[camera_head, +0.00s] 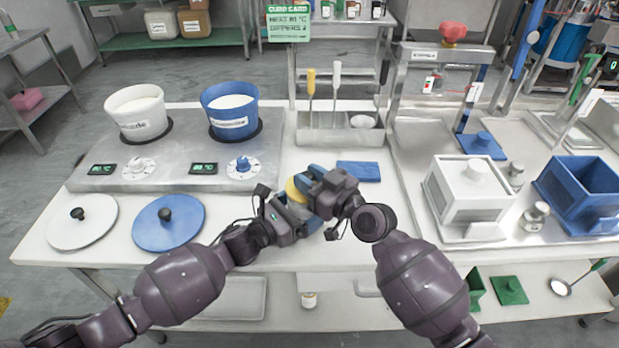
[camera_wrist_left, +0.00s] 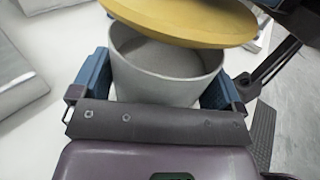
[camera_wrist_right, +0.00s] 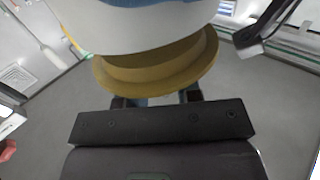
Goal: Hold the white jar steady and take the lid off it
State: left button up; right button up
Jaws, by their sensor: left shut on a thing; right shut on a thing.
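The white jar (camera_wrist_left: 165,78) stands between the blue fingers of my left gripper (camera_head: 291,212), which is shut on its sides. The yellow lid (camera_wrist_left: 185,20) is above the jar, tilted and offset, and part of the open mouth shows below it. In the head view the lid (camera_head: 296,190) is mostly hidden between the two grippers. My right gripper (camera_head: 322,190) is shut on the lid. In the right wrist view the lid (camera_wrist_right: 160,70) lies close in front of my fingers, with the white jar wall (camera_wrist_right: 140,25) beyond it.
A blue flat piece (camera_head: 358,171) lies behind my right gripper. A hot plate (camera_head: 180,178) with a white pot (camera_head: 137,112) and blue pot (camera_head: 230,109) is at left. White (camera_head: 82,221) and blue (camera_head: 168,223) lids lie before it. White and blue boxes (camera_head: 470,195) stand at right.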

aim_at(310, 177)
jog(key=shift+r, duration=2.05)
pick_arm(q)
jog(key=o, duration=0.9)
jog(key=v, duration=1.1)
pick_arm(e)
jog(key=shift+r, duration=0.4)
pick_arm(q)
jog(key=shift+s+a, duration=0.3)
jog(key=shift+a, duration=0.15)
